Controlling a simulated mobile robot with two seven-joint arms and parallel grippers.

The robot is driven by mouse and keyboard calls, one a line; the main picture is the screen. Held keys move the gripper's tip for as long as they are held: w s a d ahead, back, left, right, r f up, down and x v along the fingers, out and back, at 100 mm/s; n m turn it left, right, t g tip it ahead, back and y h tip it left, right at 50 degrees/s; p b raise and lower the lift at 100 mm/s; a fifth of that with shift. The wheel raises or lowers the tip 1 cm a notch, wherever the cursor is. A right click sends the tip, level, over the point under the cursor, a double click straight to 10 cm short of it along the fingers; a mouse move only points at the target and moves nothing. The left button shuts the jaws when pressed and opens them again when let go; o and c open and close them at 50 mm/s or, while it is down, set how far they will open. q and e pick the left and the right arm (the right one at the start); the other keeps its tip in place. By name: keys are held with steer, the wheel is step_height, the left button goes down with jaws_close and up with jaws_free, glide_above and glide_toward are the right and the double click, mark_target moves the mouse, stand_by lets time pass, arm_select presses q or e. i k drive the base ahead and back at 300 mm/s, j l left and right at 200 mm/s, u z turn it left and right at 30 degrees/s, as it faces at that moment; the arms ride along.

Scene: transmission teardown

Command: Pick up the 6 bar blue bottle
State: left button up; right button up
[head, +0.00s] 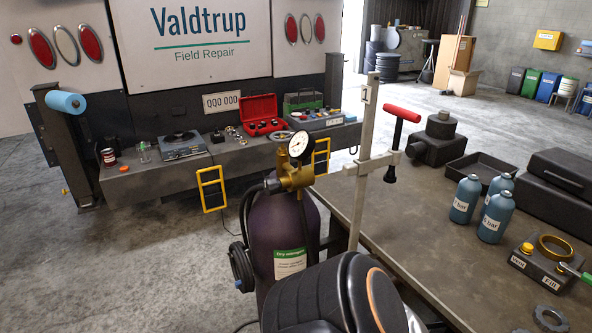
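Three blue bottles with white labels stand upright close together on the workbench at the right of the head view. One is at the left (465,199), one at the front (495,218), and one behind them (500,182), partly hidden. The word "bar" shows on the left and front labels, but I cannot read the numbers for certain. The back bottle's label is mostly hidden. I cannot tell which bottle is the 6 bar one. Neither of my grippers is in view.
The workbench (410,232) has clear room left of the bottles. A block marked Vent and Fill (537,270) sits in front of them, a black tray (482,166) behind. A purple cylinder with gauge (284,225) and a post with red-handled tool (402,114) stand left.

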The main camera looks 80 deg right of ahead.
mark_target(501, 208)
steer(key=z, duration=1.5)
